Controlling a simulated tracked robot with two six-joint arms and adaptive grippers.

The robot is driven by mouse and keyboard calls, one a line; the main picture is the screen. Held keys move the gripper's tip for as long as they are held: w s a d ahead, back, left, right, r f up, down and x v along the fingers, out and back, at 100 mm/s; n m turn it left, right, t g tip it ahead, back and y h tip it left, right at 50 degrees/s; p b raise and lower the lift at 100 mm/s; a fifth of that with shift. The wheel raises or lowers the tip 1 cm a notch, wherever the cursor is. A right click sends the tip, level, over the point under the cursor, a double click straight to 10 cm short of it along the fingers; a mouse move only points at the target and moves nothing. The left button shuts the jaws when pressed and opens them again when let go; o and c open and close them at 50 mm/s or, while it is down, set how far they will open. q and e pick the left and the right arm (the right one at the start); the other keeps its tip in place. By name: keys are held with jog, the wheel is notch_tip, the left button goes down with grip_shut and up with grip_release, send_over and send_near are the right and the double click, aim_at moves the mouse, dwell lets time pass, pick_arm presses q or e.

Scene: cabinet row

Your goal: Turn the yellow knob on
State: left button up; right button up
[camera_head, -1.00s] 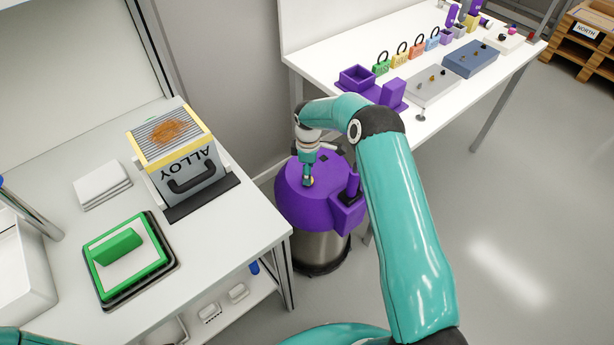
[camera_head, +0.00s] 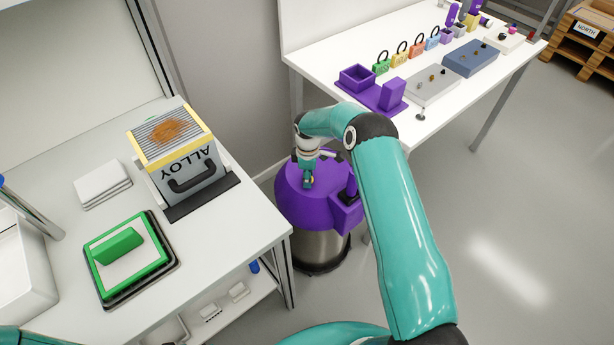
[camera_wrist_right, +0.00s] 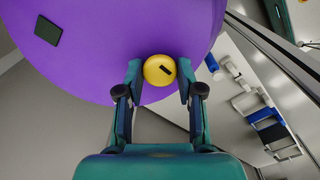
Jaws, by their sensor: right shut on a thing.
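The yellow knob (camera_wrist_right: 159,70) is a round disc with a short dark mark, on the purple top of the machine (camera_wrist_right: 120,30) in the right wrist view. My right gripper (camera_wrist_right: 160,80) has a finger on each side of the knob and is shut on it. In the head view the right gripper (camera_head: 308,182) reaches down to the purple lid (camera_head: 290,195) of the steel-bodied drum, and hides most of the knob. My left gripper is not in view.
A white bench at left holds a box marked ALLOY (camera_head: 190,175) and a green-framed tray (camera_head: 125,258). A white table (camera_head: 330,50) behind right carries padlocks and purple blocks. Open floor lies at right.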

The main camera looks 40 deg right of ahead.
jog(key=shift+f+m+b, duration=0.15)
jog(key=shift+m+b, duration=0.65)
jog(key=shift+b, duration=0.3)
jog(key=m+b, duration=0.5)
jog(key=m, duration=0.1)
jog(key=shift+m, duration=0.4)
jog(key=shift+m+b, duration=0.9)
jog(key=shift+m, duration=0.8)
jog(key=shift+r, duration=0.2)
jog(key=o, duration=1.1)
jog(key=shift+o, duration=0.2)
